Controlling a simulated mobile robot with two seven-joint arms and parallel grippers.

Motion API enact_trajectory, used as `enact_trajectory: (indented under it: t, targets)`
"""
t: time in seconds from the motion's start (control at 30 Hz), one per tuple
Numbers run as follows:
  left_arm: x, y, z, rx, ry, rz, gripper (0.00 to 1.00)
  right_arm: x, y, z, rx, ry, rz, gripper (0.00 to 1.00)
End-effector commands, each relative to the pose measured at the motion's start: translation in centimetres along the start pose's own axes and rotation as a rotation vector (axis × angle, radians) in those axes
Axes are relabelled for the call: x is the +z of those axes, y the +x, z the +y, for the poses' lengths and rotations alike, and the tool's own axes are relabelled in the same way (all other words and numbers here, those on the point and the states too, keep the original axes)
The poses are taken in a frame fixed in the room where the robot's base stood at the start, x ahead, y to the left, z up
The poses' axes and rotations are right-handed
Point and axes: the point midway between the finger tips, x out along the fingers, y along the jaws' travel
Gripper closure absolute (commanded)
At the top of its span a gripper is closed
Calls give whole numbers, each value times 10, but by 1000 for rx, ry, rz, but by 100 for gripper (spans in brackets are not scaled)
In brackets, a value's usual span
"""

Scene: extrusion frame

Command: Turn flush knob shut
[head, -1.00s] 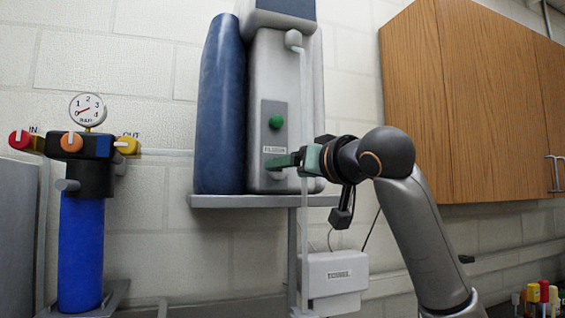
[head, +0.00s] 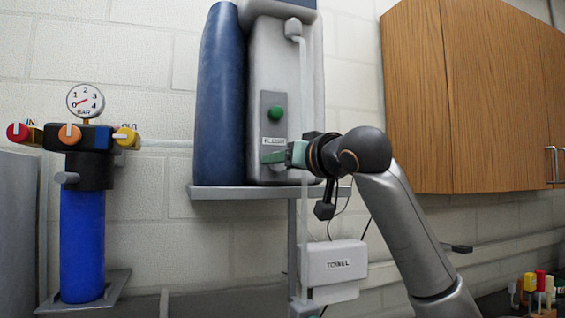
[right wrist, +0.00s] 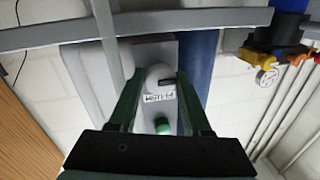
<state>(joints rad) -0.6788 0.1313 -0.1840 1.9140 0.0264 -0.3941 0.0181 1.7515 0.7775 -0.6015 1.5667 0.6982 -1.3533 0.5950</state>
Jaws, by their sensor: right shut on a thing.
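The flush knob (right wrist: 158,76) is a pale round knob with a dark mark on it, beside the FLUSH label on the tall grey unit's panel. In the head view the label (head: 273,141) shows, but the knob is mostly hidden behind my right gripper (head: 272,157). A green button (head: 277,113) sits above the label. My right gripper comes in from the right with its green fingers at the panel. In the right wrist view its fingers (right wrist: 158,84) lie on both sides of the knob, shut on it. My left gripper is not in view.
A dark blue tank (head: 219,95) stands left of the grey unit (head: 262,60) on a shelf (head: 228,191). A pale vertical tube (head: 304,90) runs close to my right gripper. A white box (head: 335,264) hangs below. A blue filter with a gauge (head: 85,99) stands left; a wooden cabinet (head: 470,95) is right.

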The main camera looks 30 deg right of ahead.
Motion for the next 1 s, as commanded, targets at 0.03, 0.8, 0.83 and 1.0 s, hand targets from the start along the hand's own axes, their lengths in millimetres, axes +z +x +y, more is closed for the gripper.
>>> enact_trajectory:
  t: [0.03, 0.8, 0.83, 1.0]
  targets:
    - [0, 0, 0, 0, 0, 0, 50, 0, 0, -1, -2, 0, 1, 73]
    - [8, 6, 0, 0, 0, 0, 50, 2, 0, -2, -9, 119, 21, 100]
    - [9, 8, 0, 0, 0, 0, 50, 3, 0, -2, -10, 139, 23, 100]
    - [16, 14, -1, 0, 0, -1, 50, 4, 0, -2, -15, 280, 45, 100]
